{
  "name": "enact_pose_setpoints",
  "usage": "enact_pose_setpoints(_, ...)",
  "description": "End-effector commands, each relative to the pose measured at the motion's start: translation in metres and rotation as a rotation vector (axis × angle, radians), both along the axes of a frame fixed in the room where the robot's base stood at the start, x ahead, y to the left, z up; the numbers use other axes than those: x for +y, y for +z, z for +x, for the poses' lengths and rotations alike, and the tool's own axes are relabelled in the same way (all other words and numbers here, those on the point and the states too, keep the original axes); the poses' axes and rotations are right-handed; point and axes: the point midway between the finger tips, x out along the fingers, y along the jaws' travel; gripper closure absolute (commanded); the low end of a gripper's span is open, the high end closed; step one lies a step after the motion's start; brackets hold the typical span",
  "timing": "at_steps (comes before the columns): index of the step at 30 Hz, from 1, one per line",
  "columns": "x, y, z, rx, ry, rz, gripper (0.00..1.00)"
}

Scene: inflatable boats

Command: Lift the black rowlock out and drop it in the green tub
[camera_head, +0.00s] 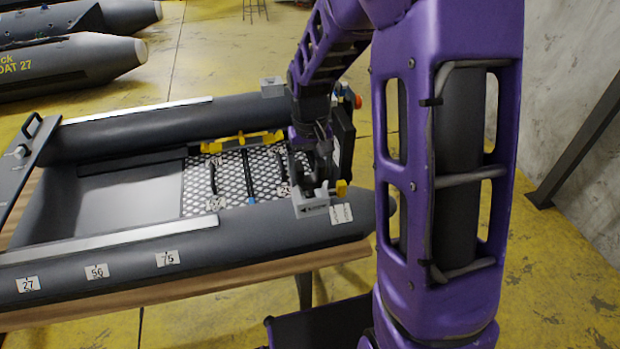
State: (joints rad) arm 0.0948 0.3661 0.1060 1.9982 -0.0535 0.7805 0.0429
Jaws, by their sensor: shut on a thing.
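My gripper (321,172) points down over the near tube of the grey inflatable boat, at its right end. It is shut on the black rowlock (322,184), which is small, dark and mostly hidden by the fingers. Just below is a grey socket block (311,206) with a dark arrow mark, fixed on the near tube. I cannot tell whether the rowlock's pin is still inside the block. The green tub is not in view.
The boat's near tube (120,262) carries number tags and rests on a wooden bench (180,297). A perforated plate (235,178) with yellow and black parts lies inside the boat. A second grey block (272,87) sits on the far tube. Other boats (70,65) stand behind left.

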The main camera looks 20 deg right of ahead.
Motion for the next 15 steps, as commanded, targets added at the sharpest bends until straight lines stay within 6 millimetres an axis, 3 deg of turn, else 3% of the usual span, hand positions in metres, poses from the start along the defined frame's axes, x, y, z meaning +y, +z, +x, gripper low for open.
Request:
enact_pose_setpoints(1,0.000,0.015,0.001,-0.006,-0.001,0.000,0.78)
enact_pose_setpoints(6,0.000,0.049,0.001,-0.005,0.000,0.000,0.78)
enact_pose_setpoints(15,0.000,0.083,0.001,-0.002,0.001,0.000,0.78)
